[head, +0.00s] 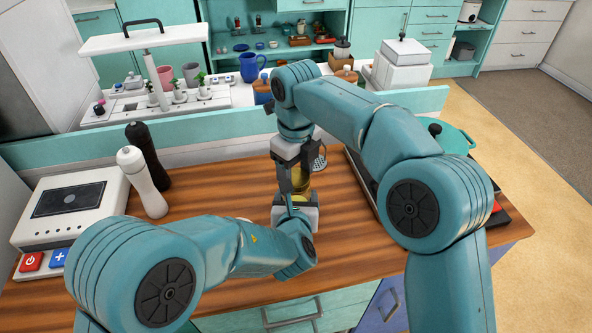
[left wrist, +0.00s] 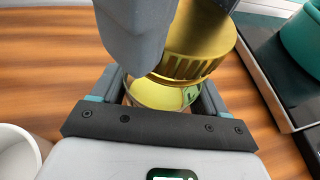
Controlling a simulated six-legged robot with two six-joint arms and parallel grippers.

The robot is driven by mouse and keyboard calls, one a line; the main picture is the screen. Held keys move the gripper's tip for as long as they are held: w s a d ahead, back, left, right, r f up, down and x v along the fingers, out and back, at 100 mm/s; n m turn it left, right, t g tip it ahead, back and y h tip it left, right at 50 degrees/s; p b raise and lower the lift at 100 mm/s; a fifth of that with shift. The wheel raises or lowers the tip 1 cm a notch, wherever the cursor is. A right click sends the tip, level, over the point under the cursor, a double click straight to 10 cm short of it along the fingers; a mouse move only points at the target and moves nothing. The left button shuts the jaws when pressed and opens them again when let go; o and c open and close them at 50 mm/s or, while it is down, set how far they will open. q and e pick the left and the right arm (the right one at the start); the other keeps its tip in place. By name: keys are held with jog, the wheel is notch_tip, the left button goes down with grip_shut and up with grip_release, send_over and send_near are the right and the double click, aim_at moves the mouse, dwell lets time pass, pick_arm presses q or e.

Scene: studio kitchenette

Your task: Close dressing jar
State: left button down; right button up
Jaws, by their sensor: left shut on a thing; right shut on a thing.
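The dressing jar shows in the left wrist view with a clear glass body (left wrist: 163,94) and a ribbed gold lid (left wrist: 196,42). In the head view a bit of yellow jar (head: 301,180) shows between my two grippers. My left gripper (head: 296,208) is shut around the glass body, low over the counter. My right gripper (head: 294,178) comes down from above and is shut on the gold lid; its grey finger hides part of the lid in the left wrist view. The lid is over the jar's mouth and looks tilted there; I cannot tell whether it is seated.
A white mill (head: 142,182) and a black mill (head: 147,154) stand at the left beside a white appliance (head: 70,205). A teal pot (head: 452,139) is at the right. A white round thing (left wrist: 18,152) is at the wrist view's lower left. Wooden counter (head: 225,190) is clear left of the jar.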

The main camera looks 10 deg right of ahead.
jog(key=o, duration=1)
jog(key=shift+r, duration=2.3)
jog(key=shift+c, duration=0.3)
